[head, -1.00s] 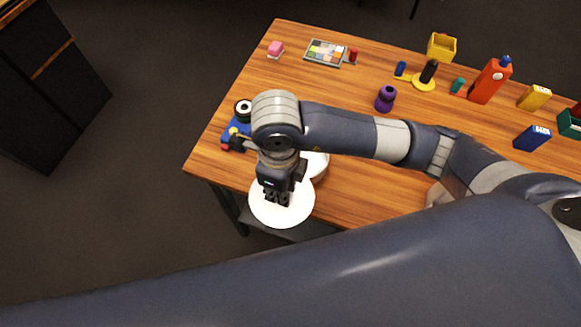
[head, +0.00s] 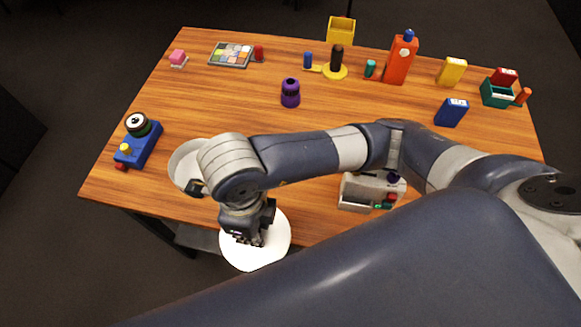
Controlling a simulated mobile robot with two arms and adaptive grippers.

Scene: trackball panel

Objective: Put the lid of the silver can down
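The silver can (head: 180,165), a pale round vessel, stands near the table's front left. Its open top shows, partly hidden behind my wrist. The lid (head: 273,240), a flat white disc, shows below and right of the can in the picture, overlapping the table's front edge. The lid appears held in the air, apart from the can.
The wooden table (head: 220,105) has clear room in its middle. A blue trackball panel (head: 143,147) stands left of the can. A grey box (head: 357,193) with small items stands right, near my arm. A purple object (head: 290,93) and an orange bottle (head: 401,60) stand farther back.

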